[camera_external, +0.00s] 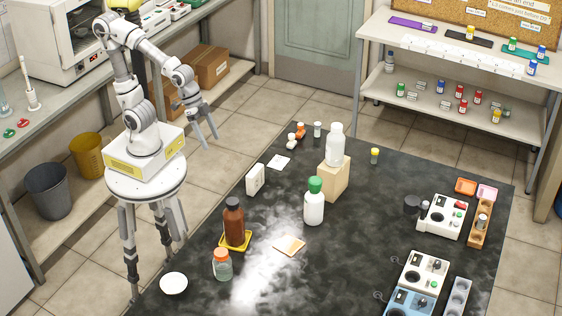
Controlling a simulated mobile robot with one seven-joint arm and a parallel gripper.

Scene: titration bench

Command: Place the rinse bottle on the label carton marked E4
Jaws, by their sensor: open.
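My gripper (206,140) is open and empty, fingers pointing down, held high at the left of the black table and apart from everything on it. A tan block-shaped carton (337,183) stands on the table with a white bottle with a white cap (335,147) upright on its top. A white bottle with a green cap (314,206) stands upright in front of it. A small white carton (255,179) stands at the table's left edge. I can read no E4 mark on either carton, and I cannot tell which white bottle is the rinse bottle.
A brown bottle (234,221) stands on a yellow tray (248,240); an orange-capped jar (222,265), a white dish (173,284) and a tan pad (289,246) are nearby. Instruments (442,216) line the right side. The table's middle right is clear.

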